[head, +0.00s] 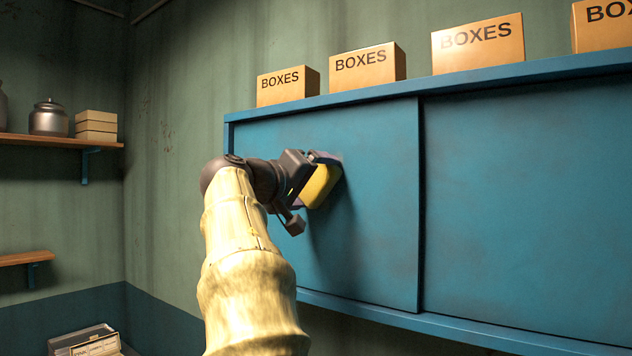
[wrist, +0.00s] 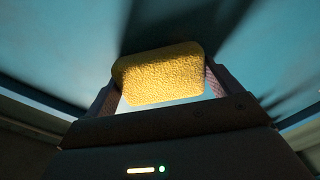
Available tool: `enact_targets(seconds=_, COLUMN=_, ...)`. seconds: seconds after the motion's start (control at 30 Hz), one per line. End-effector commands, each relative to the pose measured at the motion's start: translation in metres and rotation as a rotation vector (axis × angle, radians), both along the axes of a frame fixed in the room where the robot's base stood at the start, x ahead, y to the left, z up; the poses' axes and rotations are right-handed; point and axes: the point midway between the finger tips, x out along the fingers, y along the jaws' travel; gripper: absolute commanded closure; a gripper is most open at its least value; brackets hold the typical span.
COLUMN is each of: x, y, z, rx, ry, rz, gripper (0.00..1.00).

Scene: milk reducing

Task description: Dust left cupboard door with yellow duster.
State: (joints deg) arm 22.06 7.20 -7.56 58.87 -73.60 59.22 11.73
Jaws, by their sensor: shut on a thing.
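The blue cupboard has a left sliding door (head: 375,215) and a right sliding door (head: 530,200). Dark smudges show on both doors. My gripper (head: 312,185) is in front of the upper middle of the left door, shut on the yellow duster (head: 322,184). In the wrist view the duster (wrist: 160,75) is a rough yellow block between the two fingers (wrist: 158,92), with the blue door surface behind it. The duster is at or very close to the door; I cannot tell whether it touches. My arm hides part of the door's left side.
Several cardboard boxes (head: 367,66) marked BOXES stand on top of the cupboard. At the left, a wall shelf (head: 60,140) holds a metal jar (head: 48,118) and stacked small boxes (head: 96,125). A lower shelf (head: 25,258) is bare where seen. A file box (head: 85,342) sits at lower left.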

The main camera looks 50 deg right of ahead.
Motion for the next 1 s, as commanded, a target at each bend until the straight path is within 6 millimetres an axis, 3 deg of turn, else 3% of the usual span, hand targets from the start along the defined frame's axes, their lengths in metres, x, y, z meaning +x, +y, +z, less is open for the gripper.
enact_targets(seconds=0.33, x=0.024, y=0.003, z=0.001, rx=0.000, ry=0.000, rz=0.000, gripper=0.28)
enact_targets(seconds=0.67, x=0.024, y=0.003, z=0.001, rx=0.000, ry=-0.001, rz=0.000, gripper=0.28)
enact_targets(seconds=1.0, x=0.025, y=0.001, z=0.018, rx=0.000, ry=0.000, rz=0.000, gripper=0.28)
